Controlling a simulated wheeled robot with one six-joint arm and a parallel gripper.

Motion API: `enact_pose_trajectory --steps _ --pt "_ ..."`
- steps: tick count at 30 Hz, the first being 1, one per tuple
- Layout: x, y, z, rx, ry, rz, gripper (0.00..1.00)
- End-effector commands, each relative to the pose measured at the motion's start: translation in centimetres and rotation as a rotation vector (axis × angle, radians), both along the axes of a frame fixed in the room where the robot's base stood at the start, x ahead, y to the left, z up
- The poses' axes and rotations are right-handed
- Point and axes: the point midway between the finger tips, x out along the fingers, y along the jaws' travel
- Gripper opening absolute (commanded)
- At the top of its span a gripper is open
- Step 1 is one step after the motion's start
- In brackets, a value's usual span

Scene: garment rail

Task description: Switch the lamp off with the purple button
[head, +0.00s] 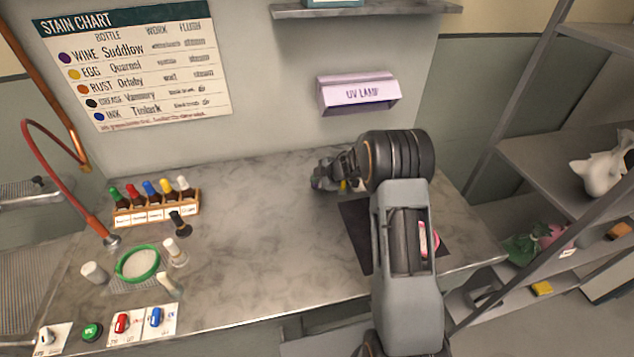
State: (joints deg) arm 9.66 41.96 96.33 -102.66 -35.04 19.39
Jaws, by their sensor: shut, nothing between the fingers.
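The lamp (358,93), a pale lilac box marked UV LAMP, is fixed on the wall above the bench. A darker violet strip shows along its lower edge; I cannot tell whether it is lit. I make out no purple button; my arm covers part of the bench below the lamp. My gripper (325,181) is shut and empty, low over the back of the bench, below and a little left of the lamp. A small yellow spot (343,187) shows beside it, partly hidden.
A dark mat (354,222) lies partly under my arm. At left stand a rack of bottles (157,209), a green-rimmed dish (138,263) and loose bottles. Green (91,331), red (122,322) and blue (156,317) controls line the front left. Shelves (560,160) stand right. The bench middle is clear.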

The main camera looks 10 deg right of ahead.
Motion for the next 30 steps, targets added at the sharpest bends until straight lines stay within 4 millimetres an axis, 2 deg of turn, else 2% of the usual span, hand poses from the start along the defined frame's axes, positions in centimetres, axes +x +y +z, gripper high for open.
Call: enact_pose_trajectory --steps 10,30 --pt "-0.14 0.02 -0.41 -0.001 0.006 -0.001 0.00" --pt "-0.14 0.03 0.30 -0.001 0.006 -0.001 0.00"
